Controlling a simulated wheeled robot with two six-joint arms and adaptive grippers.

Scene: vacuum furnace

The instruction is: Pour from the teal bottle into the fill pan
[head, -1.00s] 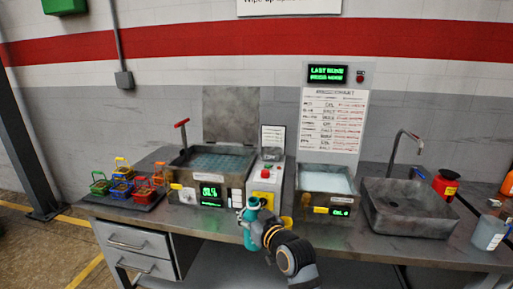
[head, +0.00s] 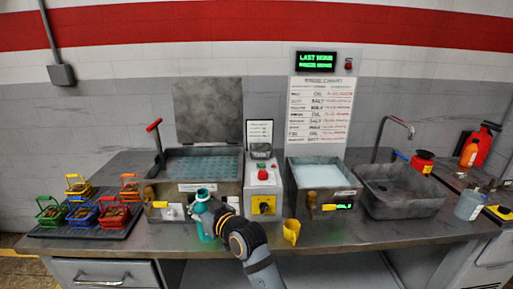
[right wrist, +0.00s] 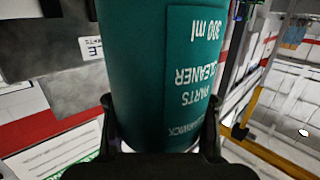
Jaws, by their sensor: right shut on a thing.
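The teal bottle (head: 206,228) shows in the head view in front of the bench, before the right part of the left tank's front. My right gripper (head: 216,213) is shut around its body and partly hides it. In the right wrist view the bottle (right wrist: 150,70) fills the middle, between both fingers (right wrist: 160,125), its label reading "PARTS CLEANER" and "300 ml" upside down. The left tank (head: 200,166) has a raised lid and a teal grid-like surface inside. The right tank (head: 320,175) holds pale liquid. I cannot tell which is the fill pan. My left gripper is out of view.
A control box (head: 262,185) with a red button stands between the tanks. A yellow cup (head: 291,232) stands at the bench's front edge. Several small coloured baskets sit on a dark tray (head: 60,232) at left. A sink basin (head: 400,202) is at right.

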